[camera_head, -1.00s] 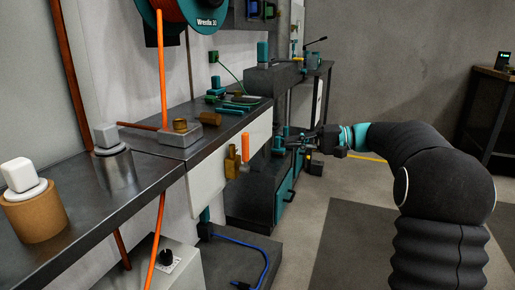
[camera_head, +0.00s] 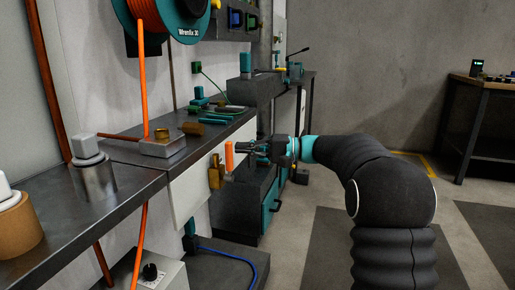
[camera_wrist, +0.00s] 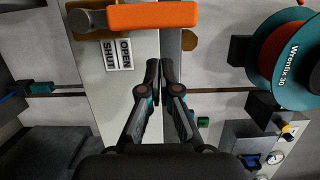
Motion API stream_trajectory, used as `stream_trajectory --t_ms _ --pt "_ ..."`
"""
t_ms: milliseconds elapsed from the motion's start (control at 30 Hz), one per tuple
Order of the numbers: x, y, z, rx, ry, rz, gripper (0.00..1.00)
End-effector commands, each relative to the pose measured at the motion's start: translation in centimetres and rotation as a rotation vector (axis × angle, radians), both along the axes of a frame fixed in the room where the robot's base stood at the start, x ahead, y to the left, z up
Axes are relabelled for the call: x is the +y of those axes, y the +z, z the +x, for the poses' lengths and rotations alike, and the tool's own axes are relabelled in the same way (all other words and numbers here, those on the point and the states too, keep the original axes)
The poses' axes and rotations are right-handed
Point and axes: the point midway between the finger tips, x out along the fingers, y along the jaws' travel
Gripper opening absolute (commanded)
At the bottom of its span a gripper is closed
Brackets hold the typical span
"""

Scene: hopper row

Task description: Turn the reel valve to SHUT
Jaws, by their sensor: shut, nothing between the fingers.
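The reel valve's orange handle (camera_head: 229,157) stands upright in the head view, beside a brass fitting (camera_head: 214,173) on a pale panel below the bench edge. In the wrist view the orange handle (camera_wrist: 152,17) lies across the top, with its grey pivot end at left. A label plate (camera_wrist: 117,54) reading OPEN and SHUT sits beside it. My gripper (camera_head: 246,148) is just right of the handle in the head view. In the wrist view my gripper (camera_wrist: 160,76) has its fingertips together, empty, below the handle, with a visible gap in the picture.
The dark bench (camera_head: 128,178) carries a metal block (camera_head: 163,147), a grey-capped cylinder (camera_head: 92,173) and small tools. A hose reel (camera_head: 170,20) hangs above, with an orange hose running down. Open floor lies to the right.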

Motion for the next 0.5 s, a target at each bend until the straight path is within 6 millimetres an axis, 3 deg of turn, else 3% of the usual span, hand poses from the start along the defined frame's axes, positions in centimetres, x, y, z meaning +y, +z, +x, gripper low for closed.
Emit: stream_trajectory --t_ms 200,500 --pt "0.7 0.0 -2.0 -0.001 0.000 0.000 0.00" --pt "0.8 0.0 -2.5 -0.002 -0.001 0.000 0.00"
